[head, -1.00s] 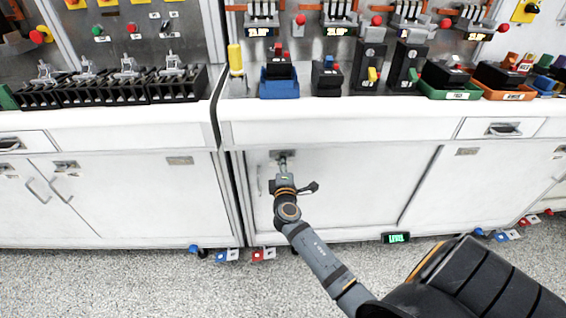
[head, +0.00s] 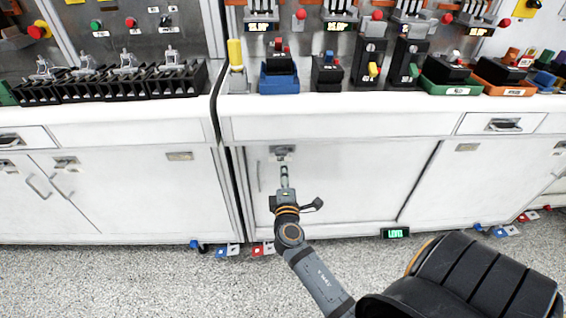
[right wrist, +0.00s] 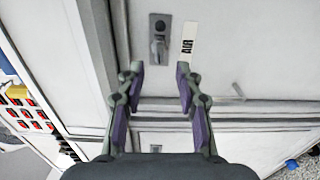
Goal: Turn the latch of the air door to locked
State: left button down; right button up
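The air door (head: 350,185) is the white cabinet door below the middle counter. Its latch (head: 281,151) is a small grey plate with a knob near the door's top left. In the right wrist view the latch (right wrist: 159,40) shows a dark round knob and a short metal lever lying along the plate, beside a white AIR label (right wrist: 189,38). My right gripper (head: 284,170) is just below and in front of the latch, apart from it. In the right wrist view its fingers (right wrist: 158,80) are open with nothing between them. My left gripper is out of view.
The door's handle (head: 259,177) is left of my right gripper. A counter (head: 350,120) with breakers and trays runs above. A green LEVEL display (head: 396,233) sits at the cabinet's foot. The speckled floor (head: 120,285) is clear at the left.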

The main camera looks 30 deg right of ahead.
jog(key=v, duration=0.4)
jog(key=shift+s+a, duration=0.1)
jog(key=shift+s, duration=0.05)
jog(key=shift+f, duration=0.1)
